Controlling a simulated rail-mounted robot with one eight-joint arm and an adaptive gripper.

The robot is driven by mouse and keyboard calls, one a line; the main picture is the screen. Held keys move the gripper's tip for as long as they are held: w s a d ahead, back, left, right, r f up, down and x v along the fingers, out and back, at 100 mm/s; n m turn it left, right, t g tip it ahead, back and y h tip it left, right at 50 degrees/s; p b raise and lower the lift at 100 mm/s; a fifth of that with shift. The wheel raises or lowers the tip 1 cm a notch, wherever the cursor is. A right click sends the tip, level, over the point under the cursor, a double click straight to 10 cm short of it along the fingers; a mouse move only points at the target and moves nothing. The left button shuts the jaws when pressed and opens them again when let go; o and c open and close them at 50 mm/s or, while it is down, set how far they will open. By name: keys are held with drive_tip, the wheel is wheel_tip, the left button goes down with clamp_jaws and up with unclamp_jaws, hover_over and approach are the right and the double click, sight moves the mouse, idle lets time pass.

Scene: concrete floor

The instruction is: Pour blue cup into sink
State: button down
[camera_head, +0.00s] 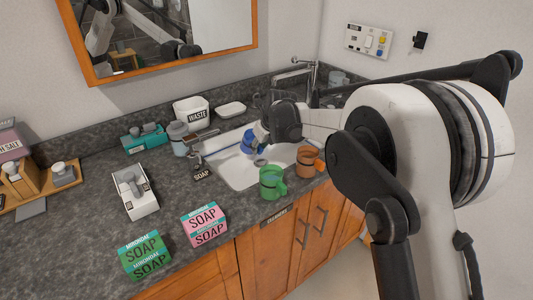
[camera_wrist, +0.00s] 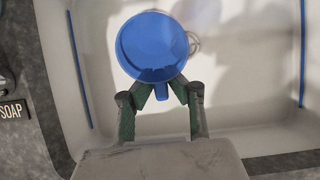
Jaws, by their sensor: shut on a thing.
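The blue cup (camera_head: 248,143) is held over the white sink basin (camera_head: 239,174), near its back left part. In the wrist view the blue cup (camera_wrist: 152,42) shows its round rim and blue inside, with its handle toward my gripper (camera_wrist: 163,92). The fingers are shut on the handle. In the head view my gripper (camera_head: 258,136) reaches in from the right, and part of the cup is hidden behind it. The sink (camera_wrist: 235,130) fills most of the wrist view below the cup. I cannot tell how far the cup is tilted or whether it holds liquid.
A green mug (camera_head: 271,182) and an orange mug (camera_head: 307,161) stand at the sink's front edge. A tap (camera_head: 292,74) is behind.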

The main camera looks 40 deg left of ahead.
sight(248, 138)
drive_tip(key=shift+w+a+r+g+h+p, duration=0.1)
drive_tip(key=shift+w+a+g+h+p, duration=0.1)
drive_tip(key=shift+a+h+p, duration=0.35)
drive_tip(key=shift+w+a+g+h+p, duration=0.1)
drive_tip(key=shift+a+g+h+p, duration=0.1)
drive_tip(key=shift+a+h, duration=0.6)
drive_tip(key=shift+w+a+r+g+h+p, duration=0.15)
drive_tip(key=shift+a+h+p, duration=0.1)
drive_tip(key=shift+h+p, duration=0.25)
drive_tip(key=shift+w+a+f+g+h+p, duration=0.15)
drive_tip(key=shift+a+h+p, duration=0.1)
drive_tip(key=shift+h+p, duration=0.25)
drive_tip(key=shift+r+h, duration=0.1)
drive_tip(key=shift+h, duration=0.15)
